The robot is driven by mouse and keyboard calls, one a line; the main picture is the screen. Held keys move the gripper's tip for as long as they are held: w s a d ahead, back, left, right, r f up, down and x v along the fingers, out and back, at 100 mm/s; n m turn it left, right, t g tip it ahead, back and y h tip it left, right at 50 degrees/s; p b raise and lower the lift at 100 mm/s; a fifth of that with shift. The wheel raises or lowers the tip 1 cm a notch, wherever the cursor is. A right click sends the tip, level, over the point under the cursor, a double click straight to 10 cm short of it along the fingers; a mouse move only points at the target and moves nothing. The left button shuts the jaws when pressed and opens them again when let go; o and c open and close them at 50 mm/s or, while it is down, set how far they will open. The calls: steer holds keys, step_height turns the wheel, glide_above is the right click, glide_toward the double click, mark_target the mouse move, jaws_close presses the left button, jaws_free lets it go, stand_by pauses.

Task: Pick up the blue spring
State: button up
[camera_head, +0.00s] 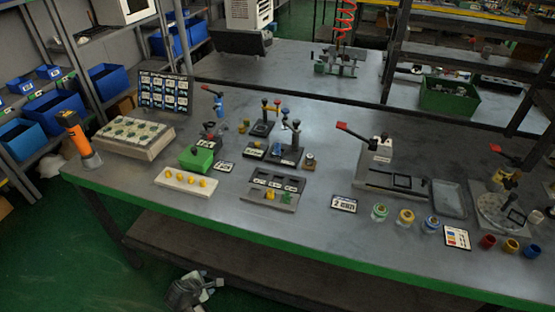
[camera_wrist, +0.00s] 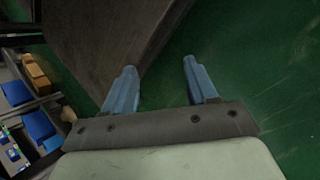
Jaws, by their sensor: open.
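Small blue parts show on the workbench in the head view: one upright at the back (camera_head: 219,105) beside a red-handled fixture, and one on a dark post fixture (camera_head: 285,120). They are too small to tell which is the blue spring. My gripper (camera_head: 208,285) is low in front of the bench, below its green front edge and far from these parts. In the wrist view my gripper (camera_wrist: 157,82) shows two blue fingers spread apart with nothing between them. No spring shows in the wrist view.
The grey workbench (camera_head: 225,220) carries a green block (camera_head: 196,158), a white strip with yellow pieces (camera_head: 188,181), a dark tray (camera_head: 273,190), a red-handled press (camera_head: 390,172) and several jars. A lower shelf (camera_head: 240,255) lies under the bench. Green floor is free in front.

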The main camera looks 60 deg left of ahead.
steer(key=s+a+r+m+g+h, duration=0.15)
steer(key=s+a+r, duration=0.3)
steer(key=r, duration=0.75)
steer(key=s+a+r+g+h, duration=0.1)
steer(key=s+a+r+g, duration=0.3)
steer(key=r, duration=0.8)
steer(key=s+a+r+g+h, duration=0.1)
steer(key=s+a+r, duration=0.45)
steer(key=r, duration=0.75)
step_height(320, 180, up, 22)
steer(key=w+a+g+h, duration=0.2)
steer(key=g, duration=0.1)
steer(key=m+t, duration=0.6)
steer(key=m, duration=0.8)
glide_above(277, 144)
step_height(277, 144, down, 17)
steer(key=shift+g, duration=0.25)
step_height(277, 144, down, 13)
steer(key=shift+r, duration=0.1)
